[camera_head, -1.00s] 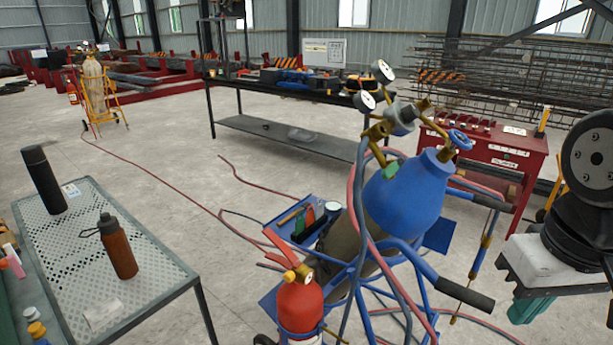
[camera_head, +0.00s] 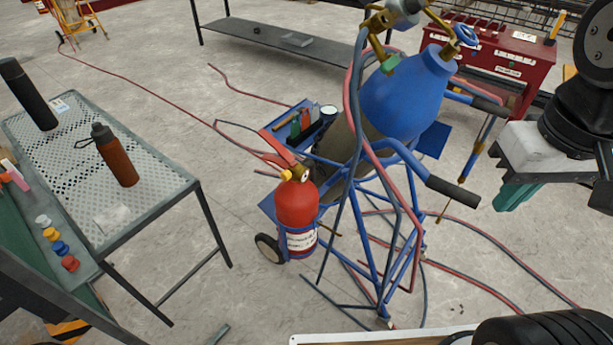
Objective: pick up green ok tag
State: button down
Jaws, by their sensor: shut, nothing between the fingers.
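A small green piece (camera_head: 390,65) shows at the brass valve fittings of the blue gas cylinder (camera_head: 405,95). It may be the green ok tag, but no lettering can be read at this size. The cylinder leans in a blue wheeled cart (camera_head: 365,240), with hoses hanging in front of it. Dark parts of my own arm show at the right edge.
A red fire extinguisher (camera_head: 296,212) stands on the cart's front left. A perforated metal table (camera_head: 150,200) with bottles is at left. A red tool cabinet (camera_head: 510,65) stands behind right. Hoses (camera_head: 480,265) trail over the floor; open floor lies between table and cart.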

aim_at(294, 126)
jog(key=u, duration=1.9)
jog(key=i, duration=1.15)
jog(key=z, duration=2)
